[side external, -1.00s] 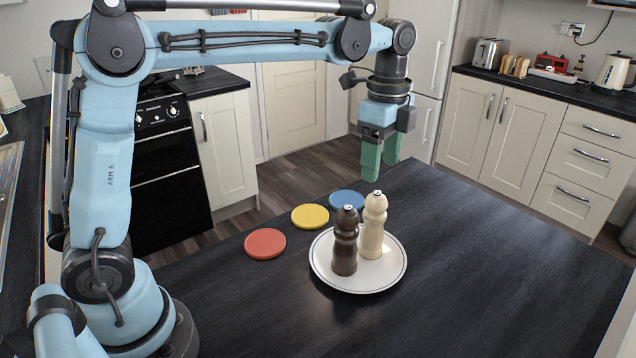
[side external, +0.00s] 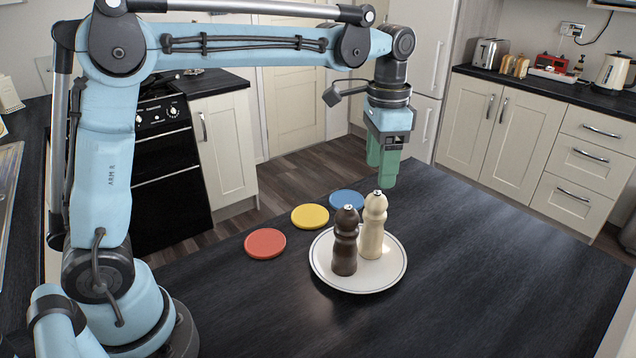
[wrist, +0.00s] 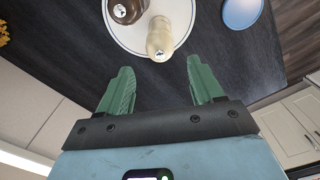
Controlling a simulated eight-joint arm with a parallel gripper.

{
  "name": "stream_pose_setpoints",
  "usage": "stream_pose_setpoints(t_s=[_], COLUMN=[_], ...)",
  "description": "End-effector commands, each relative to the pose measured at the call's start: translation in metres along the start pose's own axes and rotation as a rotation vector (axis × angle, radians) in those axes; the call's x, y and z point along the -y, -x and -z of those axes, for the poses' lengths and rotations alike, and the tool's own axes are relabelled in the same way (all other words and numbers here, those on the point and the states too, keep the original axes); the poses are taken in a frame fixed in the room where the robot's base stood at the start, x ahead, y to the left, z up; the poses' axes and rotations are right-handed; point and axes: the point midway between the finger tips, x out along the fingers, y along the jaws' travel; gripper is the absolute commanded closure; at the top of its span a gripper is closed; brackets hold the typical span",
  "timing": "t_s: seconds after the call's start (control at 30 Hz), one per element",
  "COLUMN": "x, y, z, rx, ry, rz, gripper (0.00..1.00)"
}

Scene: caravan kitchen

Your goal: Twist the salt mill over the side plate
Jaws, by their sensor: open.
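Two mills stand upright on a white side plate (side external: 330,277) with a dark rim line. One is dark brown wood (side external: 345,245), the other pale cream (side external: 373,228), standing behind and to the right of it. Which one holds salt I cannot tell for certain. My gripper (side external: 383,172) has green fingers pointing down, above and behind the pale mill, touching nothing. In the wrist view, the fingers (wrist: 162,92) are spread apart and empty, with the pale mill (wrist: 160,40) beyond them, between their lines. The brown mill (wrist: 125,10) and plate (wrist: 182,12) are partly cut off there.
Red (side external: 265,243), yellow (side external: 310,216) and blue (side external: 347,200) discs lie in a row left of and behind the plate. The dark table (side external: 480,270) is clear to the right. Its far edge lies just beyond my gripper.

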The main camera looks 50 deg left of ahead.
Motion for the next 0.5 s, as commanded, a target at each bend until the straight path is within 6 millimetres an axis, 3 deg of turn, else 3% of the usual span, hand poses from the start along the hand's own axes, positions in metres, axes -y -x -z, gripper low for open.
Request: stream_pose_setpoints(t_s=[0.5], x=[0.0], y=[-0.012], z=[0.0], rx=[0.0], ry=[1.129], rz=[0.0], gripper=[0.34])
